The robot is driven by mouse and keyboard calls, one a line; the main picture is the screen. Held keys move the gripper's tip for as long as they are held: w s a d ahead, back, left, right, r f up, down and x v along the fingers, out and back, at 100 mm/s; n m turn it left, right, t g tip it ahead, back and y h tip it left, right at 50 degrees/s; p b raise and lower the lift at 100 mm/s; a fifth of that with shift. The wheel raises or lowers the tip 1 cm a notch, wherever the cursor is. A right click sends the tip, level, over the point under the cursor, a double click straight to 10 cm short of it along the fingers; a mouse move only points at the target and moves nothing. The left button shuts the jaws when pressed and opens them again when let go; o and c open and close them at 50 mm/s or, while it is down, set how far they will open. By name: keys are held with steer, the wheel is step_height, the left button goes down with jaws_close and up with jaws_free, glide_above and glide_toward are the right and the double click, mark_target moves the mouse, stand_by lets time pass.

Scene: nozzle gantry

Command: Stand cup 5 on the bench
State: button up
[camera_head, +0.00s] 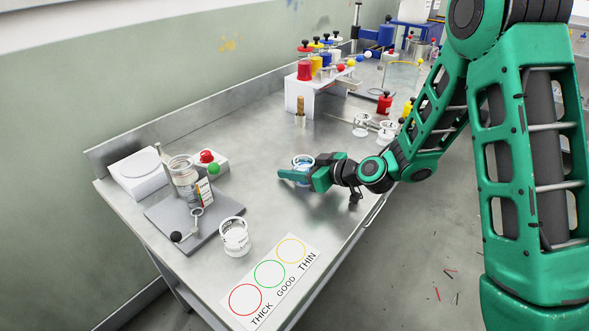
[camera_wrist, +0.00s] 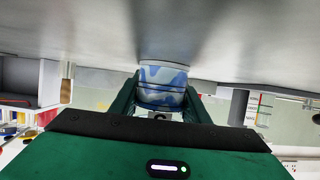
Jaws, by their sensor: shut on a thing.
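My gripper (camera_head: 300,172) is low over the middle of the bench (camera_head: 262,202) and shut on a cup (camera_head: 303,160) with blue and white on it. The cup also shows between the two fingers in the wrist view (camera_wrist: 163,84), where the bench surface (camera_wrist: 80,40) fills the top of the picture. The cup looks upright and very near the bench; I cannot tell whether it touches. Its number is not legible, and the fingers hide part of it.
A white cup (camera_head: 234,238) stands by a card with THICK, GOOD and THIN circles (camera_head: 270,273). A grey plate with a jar (camera_head: 184,176) and a white scale (camera_head: 139,170) are at left. More cups (camera_head: 386,131) and a bottle rack (camera_head: 300,92) stand farther back.

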steer(key=o, duration=1.1)
steer(key=v, duration=1.2)
steer(key=shift+d, duration=0.1)
